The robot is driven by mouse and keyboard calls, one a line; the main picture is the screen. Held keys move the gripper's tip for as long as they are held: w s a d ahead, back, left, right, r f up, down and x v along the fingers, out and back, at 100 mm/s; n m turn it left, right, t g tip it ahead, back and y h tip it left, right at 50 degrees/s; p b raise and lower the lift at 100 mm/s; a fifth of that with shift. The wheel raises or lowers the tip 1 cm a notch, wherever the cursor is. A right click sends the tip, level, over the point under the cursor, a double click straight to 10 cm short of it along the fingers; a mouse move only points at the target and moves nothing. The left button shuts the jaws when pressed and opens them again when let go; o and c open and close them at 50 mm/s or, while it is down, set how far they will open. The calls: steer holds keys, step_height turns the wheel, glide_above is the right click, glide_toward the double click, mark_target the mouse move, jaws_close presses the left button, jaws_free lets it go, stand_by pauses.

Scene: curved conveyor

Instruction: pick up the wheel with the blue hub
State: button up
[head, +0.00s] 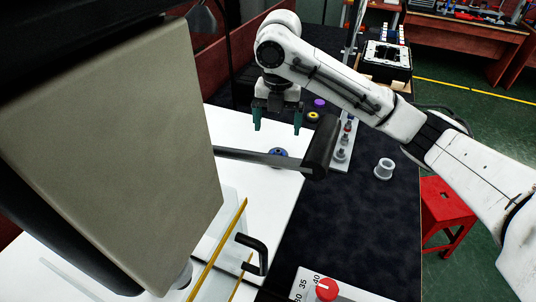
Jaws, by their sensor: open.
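The wheel with the blue hub (278,152) lies on the white surface (228,126) in the middle of the head view. A dark bar crosses in front of it and hides part of it. My gripper (277,127) points down with its two teal fingers apart and nothing between them. In the picture it is just above the wheel. I cannot tell its exact height over the wheel.
A yellow-centred round part (313,117) and a purple one (320,103) are behind to the right. A black roller (321,147) ends the bar near the wheel. A white cup (384,168) stands on the dark table (350,230). A control panel with a red knob (326,289) is in front.

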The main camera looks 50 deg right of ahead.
glide_above(278, 151)
steer(key=f, duration=0.4)
steer(key=shift+w+a, duration=0.1)
steer(key=shift+w, duration=0.15)
steer(key=shift+s+f+p, duration=0.15)
steer(key=shift+f+p, duration=0.3)
steer(key=shift+f, duration=0.9)
steer(key=shift+s+f+p, duration=0.15)
steer(key=shift+f+p, duration=0.25)
steer(key=shift+f, duration=0.95)
steer(key=shift+c, duration=0.2)
steer(key=c, duration=1.1)
steer(key=shift+r, duration=0.1)
steer(key=shift+c, duration=0.2)
